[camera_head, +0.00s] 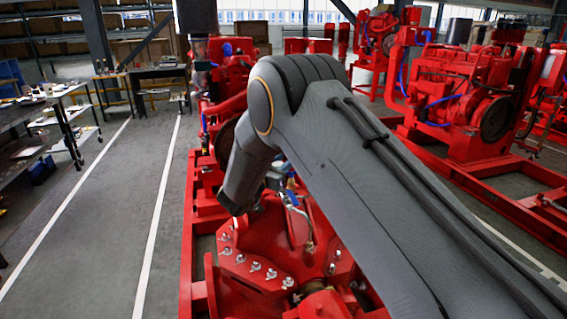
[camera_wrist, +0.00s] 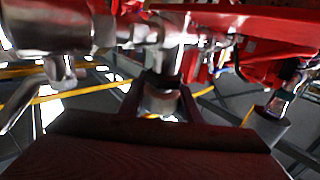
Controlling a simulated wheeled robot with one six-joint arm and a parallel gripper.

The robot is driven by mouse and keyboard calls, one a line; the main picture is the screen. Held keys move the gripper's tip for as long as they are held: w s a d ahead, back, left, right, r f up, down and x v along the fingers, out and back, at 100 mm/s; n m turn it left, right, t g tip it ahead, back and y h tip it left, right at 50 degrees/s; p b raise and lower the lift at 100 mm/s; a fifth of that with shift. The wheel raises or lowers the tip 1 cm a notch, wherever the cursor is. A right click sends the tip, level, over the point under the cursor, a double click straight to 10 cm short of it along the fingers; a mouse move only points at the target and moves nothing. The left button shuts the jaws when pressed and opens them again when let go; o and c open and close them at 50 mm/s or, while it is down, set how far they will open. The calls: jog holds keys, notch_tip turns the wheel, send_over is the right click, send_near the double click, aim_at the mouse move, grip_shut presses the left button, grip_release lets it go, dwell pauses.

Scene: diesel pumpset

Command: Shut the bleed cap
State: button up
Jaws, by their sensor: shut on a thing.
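In the wrist view my gripper (camera_wrist: 161,92) has its two fingers on either side of a small silver, round fitting, which I take to be the bleed cap (camera_wrist: 163,103). The fingers are closed on it. The cap sits under a silver pipe fitting (camera_wrist: 172,32). Whether the cap is fully seated cannot be told. In the head view my arm covers most of the place where the gripper works, and the cap is hidden there. A blue-handled valve fitting (camera_head: 291,198) shows just right of my wrist, above the red pump housing (camera_head: 285,235).
A thick silver pipe (camera_wrist: 45,25) with a small lever (camera_wrist: 20,108) lies left of my gripper in the wrist view. A red pump part (camera_wrist: 275,55) is at the right. The bolted red flange (camera_head: 250,268) is below my wrist. The floor aisle (camera_head: 95,225) at left is clear.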

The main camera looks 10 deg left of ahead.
jog(key=shift+o, duration=0.2)
jog(key=m+g+h+b, duration=0.2)
jog(key=h+b, duration=0.1)
jog(key=d+m+g+h+b, duration=0.1)
jog(key=m+h, duration=0.1)
jog(key=shift+s+f, duration=0.15)
jog(key=shift+s, duration=0.1)
jog(key=shift+s+d+m+g+h+b, duration=0.2)
jog(key=shift+m+g+h+b, duration=0.4)
jog(key=shift+g+h+b, duration=0.35)
jog(key=shift+c, duration=0.2)
jog(key=shift+r, duration=0.2)
jog(key=o, duration=1.1)
jog(key=b+v, duration=0.2)
jog(key=v, duration=0.5)
jog(key=shift+f, duration=0.1)
jog(key=shift+s+a, duration=0.3)
